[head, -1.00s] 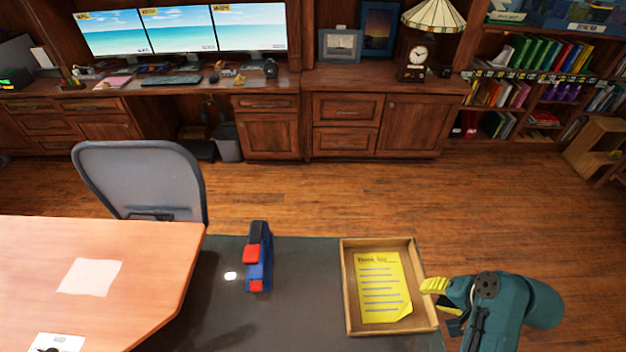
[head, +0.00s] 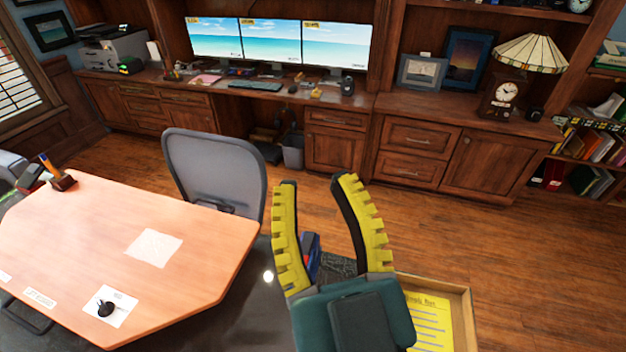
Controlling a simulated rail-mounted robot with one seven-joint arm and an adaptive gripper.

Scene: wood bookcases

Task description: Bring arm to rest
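My gripper (head: 316,184) is raised in the middle of the head view, with its two yellow ribbed fingers pointing up and spread apart. My teal wrist covers the left part of a shallow tray (head: 462,318) at the lower right. A yellow sheet (head: 429,322) with lines of writing lies in the tray. A blue and red object (head: 312,256) on the dark surface is mostly hidden behind the left finger.
A wooden desk (head: 110,235) with a white paper (head: 153,248) fills the left. A grey chair (head: 213,170) stands behind it. Monitors (head: 270,40), cabinets (head: 418,140) and a lamp (head: 530,52) line the back wall. Wood floor (head: 440,235) lies clear before the cabinets.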

